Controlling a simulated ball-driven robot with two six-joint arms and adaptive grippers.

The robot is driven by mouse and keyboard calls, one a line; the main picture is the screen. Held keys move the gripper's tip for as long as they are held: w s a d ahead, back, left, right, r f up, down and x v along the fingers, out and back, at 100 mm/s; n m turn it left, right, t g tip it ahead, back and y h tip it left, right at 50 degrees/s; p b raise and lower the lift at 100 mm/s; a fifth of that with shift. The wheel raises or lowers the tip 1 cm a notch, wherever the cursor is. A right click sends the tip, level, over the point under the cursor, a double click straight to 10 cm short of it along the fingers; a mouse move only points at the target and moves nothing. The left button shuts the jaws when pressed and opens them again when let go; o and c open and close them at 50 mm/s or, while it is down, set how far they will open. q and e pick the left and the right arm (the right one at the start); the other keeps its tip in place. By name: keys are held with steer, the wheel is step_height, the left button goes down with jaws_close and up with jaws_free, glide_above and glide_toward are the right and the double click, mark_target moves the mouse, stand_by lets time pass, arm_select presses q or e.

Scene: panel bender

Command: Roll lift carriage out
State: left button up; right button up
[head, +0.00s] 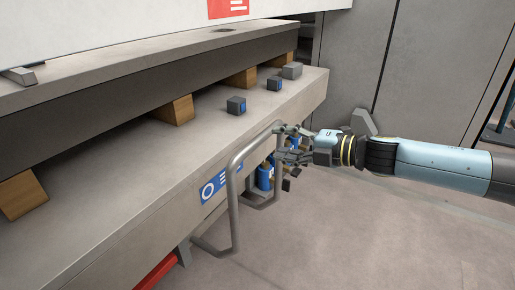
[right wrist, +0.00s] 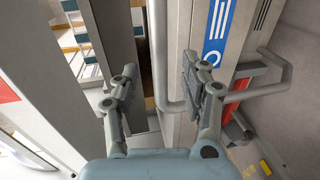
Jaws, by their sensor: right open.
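A grey tubular handle (head: 233,200) stands out from the front of the long grey carriage (head: 90,245), next to a blue label with a white ring (head: 212,187). My right gripper (head: 281,143) is at the handle's upper far corner, its fingers pointing left. In the right wrist view my right gripper (right wrist: 162,82) is open. The handle's tube (right wrist: 160,50) appears between its two fingers; I cannot tell whether either finger touches it. The blue label (right wrist: 219,25) also shows there, right of the fingers. My left gripper is out of view.
Several wooden blocks (head: 172,109) sit between the carriage top and the thick plate (head: 120,75) above it. Small dark blocks (head: 236,106) lie on the top. Blue cylinders (head: 264,177) show behind the handle. A red part (head: 157,272) is low down. The floor (head: 370,235) at right is clear.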

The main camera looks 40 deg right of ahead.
mark_target(264, 140)
steer(key=b+x, duration=0.1)
steer(key=x, duration=0.6)
steer(key=shift+w, duration=0.1)
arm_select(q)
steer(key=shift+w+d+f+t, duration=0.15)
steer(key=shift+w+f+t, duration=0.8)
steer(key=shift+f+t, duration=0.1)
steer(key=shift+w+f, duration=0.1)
arm_select(e)
jaws_close()
steer(key=shift+d, duration=0.1)
